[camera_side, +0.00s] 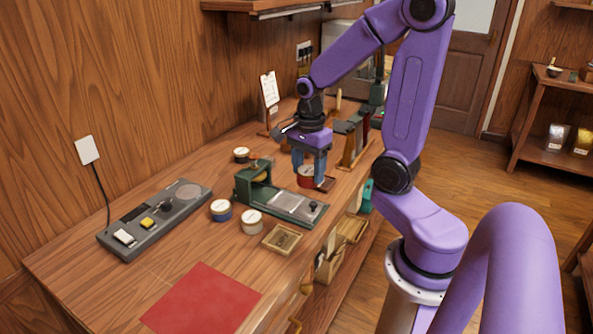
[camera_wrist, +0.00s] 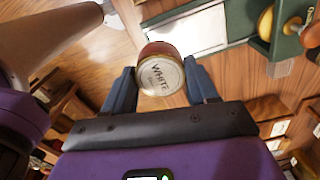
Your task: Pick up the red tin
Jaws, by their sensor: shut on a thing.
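The red tin (camera_side: 305,179) is between the fingers of my gripper (camera_side: 309,168), behind the green press. In the wrist view the tin (camera_wrist: 160,78) shows a pale round lid lettered "WHITE" and a red side. The two blue fingers of my gripper (camera_wrist: 162,88) are shut on it, one on each side. The gripper points down in the side view. I cannot tell whether the tin's base touches the counter.
The green press (camera_side: 285,203) stands close in front. A blue tin (camera_side: 221,211), a cream tin (camera_side: 251,222) and a dark tin (camera_side: 241,155) stand around it. A grey scale (camera_side: 155,222), a square wooden mould (camera_side: 282,239) and a red mat (camera_side: 202,300) lie on the wooden counter.

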